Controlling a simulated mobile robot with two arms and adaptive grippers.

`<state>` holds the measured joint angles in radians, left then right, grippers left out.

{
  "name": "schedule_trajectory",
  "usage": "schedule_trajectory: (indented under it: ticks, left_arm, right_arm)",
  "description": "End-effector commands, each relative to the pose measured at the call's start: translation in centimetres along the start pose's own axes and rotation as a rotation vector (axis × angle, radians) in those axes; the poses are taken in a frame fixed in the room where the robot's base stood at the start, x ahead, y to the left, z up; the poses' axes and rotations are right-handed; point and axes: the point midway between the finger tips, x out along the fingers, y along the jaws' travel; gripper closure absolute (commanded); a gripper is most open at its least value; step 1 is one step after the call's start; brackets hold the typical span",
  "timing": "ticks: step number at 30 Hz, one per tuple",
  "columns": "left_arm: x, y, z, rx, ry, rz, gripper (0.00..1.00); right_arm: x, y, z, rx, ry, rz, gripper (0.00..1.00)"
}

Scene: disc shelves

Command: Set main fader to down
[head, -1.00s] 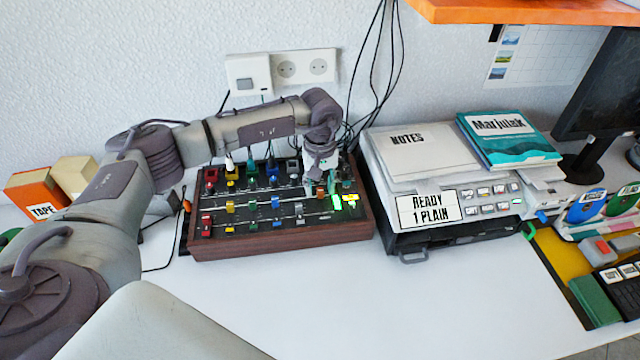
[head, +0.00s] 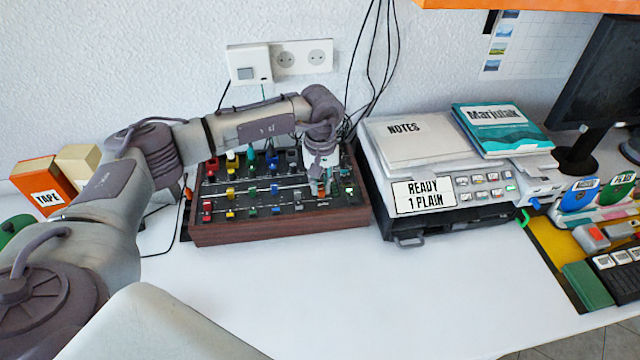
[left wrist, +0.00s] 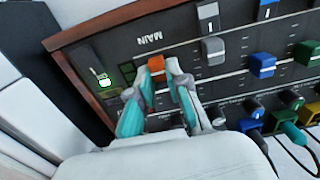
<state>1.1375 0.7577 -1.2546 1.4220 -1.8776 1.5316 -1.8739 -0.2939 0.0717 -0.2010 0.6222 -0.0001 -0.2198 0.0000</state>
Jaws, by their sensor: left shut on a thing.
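The mixer (head: 280,236) is a dark panel in a brown wooden case on the desk, with rows of coloured knobs and sliders. In the left wrist view the main fader's orange cap (left wrist: 156,66) sits close to the upside-down "MAIN" lettering (left wrist: 150,38). My left gripper (left wrist: 158,80) has its teal-padded fingers on both sides of this cap and is shut on it. In the head view my left gripper (head: 323,188) reaches down onto the right part of the mixer and hides much of the fader. My right gripper is not in view.
A grey fader cap (left wrist: 213,48) and blue caps stand beside the main fader. A printer (head: 424,196) with notes and a book on top is close to the mixer's right. Cables hang behind. The white desk in front is clear.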

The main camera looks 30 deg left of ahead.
Motion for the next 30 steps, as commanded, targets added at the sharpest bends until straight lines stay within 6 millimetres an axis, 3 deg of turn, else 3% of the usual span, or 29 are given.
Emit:
schedule_trajectory:
  ticks: [5,8,9,13,19,23,30]
  left_arm:
    - [-0.1,0.0,0.1,0.002,-0.004,-0.002,1.00]
    - [-0.1,0.0,0.1,0.003,-0.004,-0.001,1.00]
    - [0.0,0.0,0.1,0.003,-0.004,-0.002,0.79]
    - [0.0,0.0,0.1,0.002,-0.002,-0.002,0.58]
    - [-0.1,0.0,0.0,0.001,-0.001,-0.002,0.58]
    - [-0.3,0.0,0.0,0.001,0.001,-0.001,0.58]
    - [-3.9,0.1,-0.1,0.003,0.003,0.001,0.58]
  right_arm:
    - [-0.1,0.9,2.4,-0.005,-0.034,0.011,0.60]
    - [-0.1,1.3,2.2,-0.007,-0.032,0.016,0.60]
    - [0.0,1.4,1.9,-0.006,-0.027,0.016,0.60]
    - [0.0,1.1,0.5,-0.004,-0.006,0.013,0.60]
    - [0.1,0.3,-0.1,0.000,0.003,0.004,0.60]
    - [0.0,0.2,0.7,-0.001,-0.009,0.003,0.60]
    - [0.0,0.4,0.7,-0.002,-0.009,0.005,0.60]
